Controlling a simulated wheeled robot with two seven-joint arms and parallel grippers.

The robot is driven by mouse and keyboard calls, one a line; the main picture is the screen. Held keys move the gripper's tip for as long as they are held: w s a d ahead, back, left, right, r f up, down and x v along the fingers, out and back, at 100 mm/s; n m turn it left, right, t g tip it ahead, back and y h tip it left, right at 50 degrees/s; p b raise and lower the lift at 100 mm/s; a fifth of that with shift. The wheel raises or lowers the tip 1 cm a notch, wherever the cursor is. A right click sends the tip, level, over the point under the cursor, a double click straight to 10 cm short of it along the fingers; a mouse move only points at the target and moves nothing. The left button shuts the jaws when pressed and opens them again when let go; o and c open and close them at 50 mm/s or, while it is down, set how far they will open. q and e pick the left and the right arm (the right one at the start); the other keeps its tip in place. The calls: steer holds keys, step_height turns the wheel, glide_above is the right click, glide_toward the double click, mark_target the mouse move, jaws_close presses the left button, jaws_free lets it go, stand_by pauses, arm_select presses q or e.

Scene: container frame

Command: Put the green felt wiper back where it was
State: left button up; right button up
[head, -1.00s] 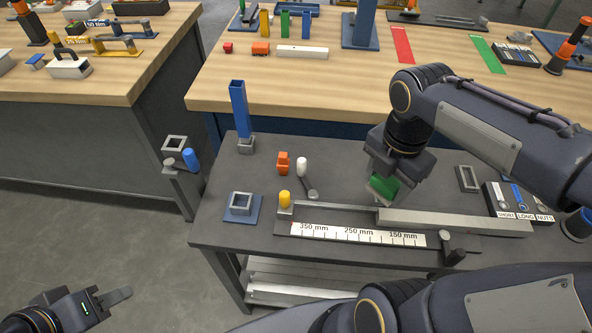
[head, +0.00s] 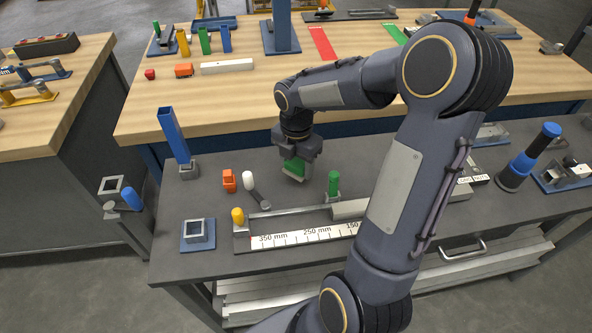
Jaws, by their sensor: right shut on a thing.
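My right gripper (head: 297,157) is shut on the green felt wiper (head: 295,168) and holds it over the dark worktable, close to the tabletop. The wiper looks like a green block with a pale underside. I cannot tell whether it touches the table. It is behind the ruler rail and to the right of the white-knobbed lever. My left gripper is out of view.
An empty grey square socket on a blue base (head: 196,233) is at the left. A tall blue post (head: 173,135) and an orange piece (head: 229,180) stand behind. My right arm hides the table's right middle.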

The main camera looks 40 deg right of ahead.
mark_target(296, 172)
steer(key=shift+w+f, duration=0.1)
steer(key=shift+f, duration=1.55)
steer(key=shift+f, duration=0.15)
steer(key=o, duration=1)
